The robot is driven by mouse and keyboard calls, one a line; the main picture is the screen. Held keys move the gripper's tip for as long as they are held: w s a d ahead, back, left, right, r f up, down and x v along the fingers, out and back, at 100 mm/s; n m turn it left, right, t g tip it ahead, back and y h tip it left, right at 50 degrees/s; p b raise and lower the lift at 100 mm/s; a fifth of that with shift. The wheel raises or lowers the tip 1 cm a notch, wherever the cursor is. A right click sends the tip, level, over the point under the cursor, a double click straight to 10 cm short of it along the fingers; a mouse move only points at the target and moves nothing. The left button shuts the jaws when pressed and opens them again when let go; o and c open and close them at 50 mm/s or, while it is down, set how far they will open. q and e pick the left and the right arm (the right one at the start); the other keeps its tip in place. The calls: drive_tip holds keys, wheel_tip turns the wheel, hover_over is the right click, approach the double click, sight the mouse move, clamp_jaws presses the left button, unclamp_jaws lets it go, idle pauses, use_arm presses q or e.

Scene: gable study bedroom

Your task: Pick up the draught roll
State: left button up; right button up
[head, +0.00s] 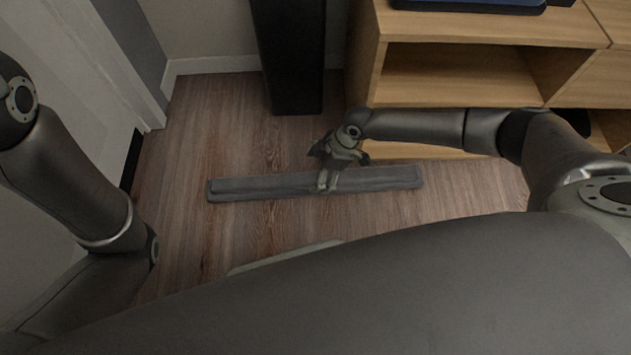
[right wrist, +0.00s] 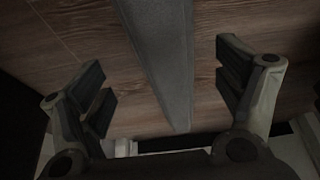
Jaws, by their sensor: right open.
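The draught roll (head: 260,188) is a long grey bar lying flat on the wooden floor in the head view, running left to right. My right gripper (head: 328,181) is over the roll, a little right of its middle, and covers a small part of it. In the right wrist view the roll (right wrist: 166,55) runs between the two open fingers of my right gripper (right wrist: 165,92), with a gap on each side. The fingers are empty. My left arm shows at the left of the head view, but its gripper is out of sight.
A wooden shelf unit (head: 455,75) stands at the back right, close to my right arm. A black upright column (head: 291,60) stands behind the roll. A white door frame (head: 95,60) is at the left. The floor (head: 185,240) left of the roll is clear.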

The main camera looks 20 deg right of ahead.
sight(315, 180)
drive_tip(key=shift+s+f+b, duration=0.1)
drive_tip(key=shift+f+b, duration=0.25)
drive_tip(key=shift+f, duration=0.2)
drive_tip(key=f+b, duration=0.2)
drive_tip(key=f, duration=0.1)
drive_tip(key=shift+s+a+b, duration=0.15)
drive_tip(key=shift+a+b, duration=0.05)
drive_tip(key=shift+b, duration=0.2)
drive_tip(key=shift+a+f+b, duration=0.25)
drive_tip(key=shift+f+b, duration=0.2)
drive_tip(key=shift+f, duration=0.05)
drive_tip(key=c, duration=1.5)
drive_tip(key=shift+r, duration=0.1)
drive_tip(key=shift+r, duration=0.1)
